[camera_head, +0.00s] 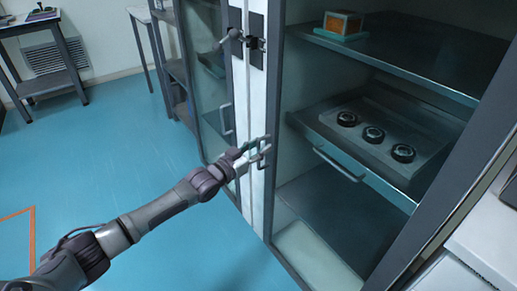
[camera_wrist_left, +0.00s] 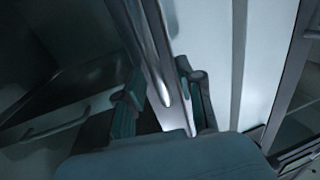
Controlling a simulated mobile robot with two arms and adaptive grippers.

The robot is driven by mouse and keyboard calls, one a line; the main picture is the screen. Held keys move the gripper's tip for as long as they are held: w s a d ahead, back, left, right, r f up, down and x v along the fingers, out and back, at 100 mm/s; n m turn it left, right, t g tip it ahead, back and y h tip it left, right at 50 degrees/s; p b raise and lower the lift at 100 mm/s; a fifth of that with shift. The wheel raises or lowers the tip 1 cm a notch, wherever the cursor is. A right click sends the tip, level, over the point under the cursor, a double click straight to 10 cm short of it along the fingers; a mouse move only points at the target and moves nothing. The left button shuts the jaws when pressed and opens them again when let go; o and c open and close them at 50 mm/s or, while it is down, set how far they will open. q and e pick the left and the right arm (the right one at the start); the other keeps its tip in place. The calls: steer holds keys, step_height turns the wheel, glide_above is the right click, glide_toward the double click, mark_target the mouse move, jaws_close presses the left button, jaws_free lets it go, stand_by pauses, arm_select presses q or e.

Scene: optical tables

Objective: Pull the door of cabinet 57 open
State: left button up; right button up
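A tall cabinet with a grey-framed glass door (camera_head: 277,130) stands right of centre in the head view; no number is readable on it. The door looks shut. Its upright bar handle (camera_wrist_left: 160,60) runs down between the fingers in the left wrist view. My left gripper (camera_head: 260,153) is at the door's left edge in the head view, with its fingers at handle height. In the left wrist view the gripper (camera_wrist_left: 163,90) is open, one finger on each side of the handle, with gaps visible. The handle is partly hidden by the fingers in the head view. My right gripper is not in view.
Behind the glass are shelves (camera_head: 400,55), an orange box (camera_head: 343,24) and a tray (camera_head: 375,110) with three round black pieces. Another glass-door cabinet (camera_head: 207,70) stands to the left. The blue floor (camera_head: 130,150) is clear at left; a white surface (camera_head: 480,240) is at right.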

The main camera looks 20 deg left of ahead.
arm_select(q)
jaws_close()
stand_by(0.5)
